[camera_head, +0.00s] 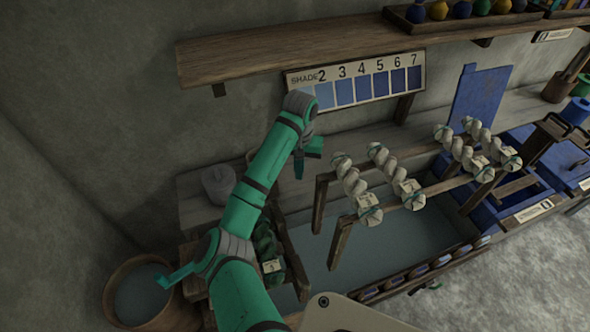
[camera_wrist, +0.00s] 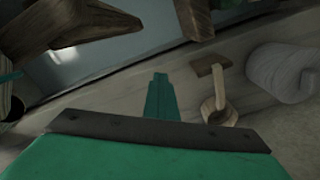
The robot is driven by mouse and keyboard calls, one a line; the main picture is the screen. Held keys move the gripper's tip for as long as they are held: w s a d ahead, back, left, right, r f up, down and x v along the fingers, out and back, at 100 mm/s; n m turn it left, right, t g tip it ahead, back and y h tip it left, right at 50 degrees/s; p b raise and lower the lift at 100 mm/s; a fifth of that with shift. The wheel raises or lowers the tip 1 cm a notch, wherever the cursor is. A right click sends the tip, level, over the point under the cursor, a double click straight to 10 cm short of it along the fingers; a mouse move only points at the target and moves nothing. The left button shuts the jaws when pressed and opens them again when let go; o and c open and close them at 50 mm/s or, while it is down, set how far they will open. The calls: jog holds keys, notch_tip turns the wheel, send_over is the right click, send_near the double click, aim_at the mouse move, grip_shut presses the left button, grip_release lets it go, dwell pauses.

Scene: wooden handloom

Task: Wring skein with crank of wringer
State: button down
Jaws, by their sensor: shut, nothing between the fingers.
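My gripper (camera_head: 306,157) is shut and empty, raised above the bench to the left of the skein rack. In the wrist view its closed fingers (camera_wrist: 160,97) point at the pale bench top. A dark green twisted skein with a white tag (camera_head: 271,266) sits in a dark wooden frame below my arm, partly hidden by it. Several cream twisted skeins (camera_head: 394,175) hang over the wooden rack (camera_head: 345,240). In the wrist view a small wooden piece with a flat end and a ring (camera_wrist: 219,96) stands on the bench; I cannot tell whether it is the crank.
A grey cone of yarn (camera_head: 218,182) stands on the bench at the left. A vat of blue-grey liquid (camera_head: 395,240) lies under the rack. A round wooden tub (camera_head: 117,292) is at lower left. A shelf (camera_head: 270,55) and a shade chart (camera_head: 357,83) are behind my gripper.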

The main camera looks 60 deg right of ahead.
jog(key=shift+s+d, duration=0.35)
jog(key=shift+s, duration=0.35)
jog(key=shift+s+d, duration=0.3)
jog(key=shift+s, duration=0.4)
jog(key=c, duration=0.6)
grip_release()
jog(key=shift+o, duration=0.2)
notch_tip(320, 180, up, 8)
